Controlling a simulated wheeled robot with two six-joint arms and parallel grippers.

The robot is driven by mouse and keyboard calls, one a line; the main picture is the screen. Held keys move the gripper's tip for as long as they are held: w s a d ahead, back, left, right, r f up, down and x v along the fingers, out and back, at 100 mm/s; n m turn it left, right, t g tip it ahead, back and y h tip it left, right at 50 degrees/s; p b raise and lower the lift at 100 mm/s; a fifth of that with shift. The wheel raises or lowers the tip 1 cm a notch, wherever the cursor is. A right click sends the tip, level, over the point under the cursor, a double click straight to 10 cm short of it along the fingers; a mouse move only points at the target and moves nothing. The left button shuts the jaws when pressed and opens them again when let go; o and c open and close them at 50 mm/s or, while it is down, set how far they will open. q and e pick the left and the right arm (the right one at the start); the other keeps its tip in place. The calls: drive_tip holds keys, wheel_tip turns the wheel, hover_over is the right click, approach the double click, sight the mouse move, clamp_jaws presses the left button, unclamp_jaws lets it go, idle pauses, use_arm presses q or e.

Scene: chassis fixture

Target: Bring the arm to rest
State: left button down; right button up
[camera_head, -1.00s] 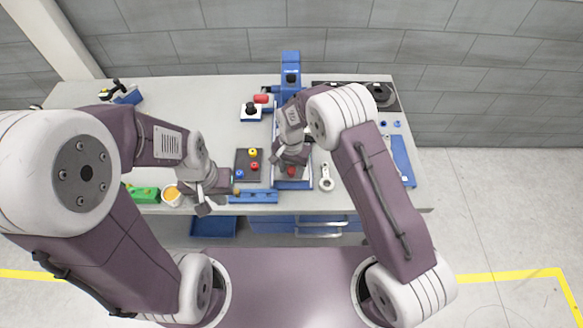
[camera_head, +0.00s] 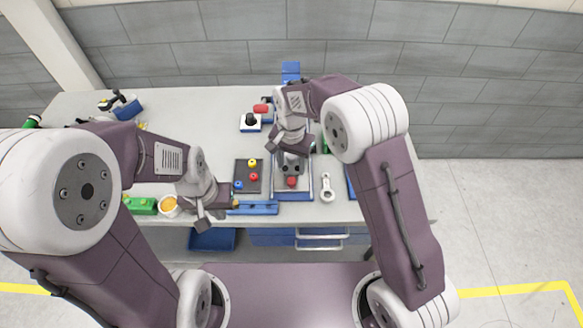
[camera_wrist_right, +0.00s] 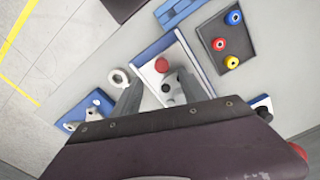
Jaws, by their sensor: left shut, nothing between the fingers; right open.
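My right gripper (camera_head: 276,146) is open and empty above the back part of the blue-edged fixture (camera_head: 278,188). My left gripper (camera_head: 207,222) is shut and empty at the table's front edge, left of a blue bar (camera_head: 258,207).
A dark tray (camera_head: 248,188) with red, yellow and blue pieces lies left of the fixture. A green block (camera_head: 142,206) and an orange-filled cup (camera_head: 169,205) stand at the front left. A white block with a black knob (camera_head: 250,121) stands behind.

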idle(0.3)
drive_tip(key=s+d+r+m+t+b, duration=0.1)
drive_tip(key=s+d+r, duration=0.15)
drive_tip(key=d, duration=0.45)
drive_tip(key=s+d+r+m+b, duration=0.1)
drive_tip(key=s+d+r, duration=0.15)
drive_tip(key=d, duration=0.45)
drive_tip(key=s+d+f+n, duration=0.1)
drive_tip(key=s+f+n, duration=0.1)
drive_tip(key=s, duration=0.3)
drive_tip(key=s+d+f+n, duration=0.2)
drive_tip(key=s+n, duration=0.2)
drive_tip(key=s, duration=0.2)
drive_tip(key=shift+s+d+f, duration=0.3)
drive_tip(key=shift+s, duration=0.1)
idle(0.4)
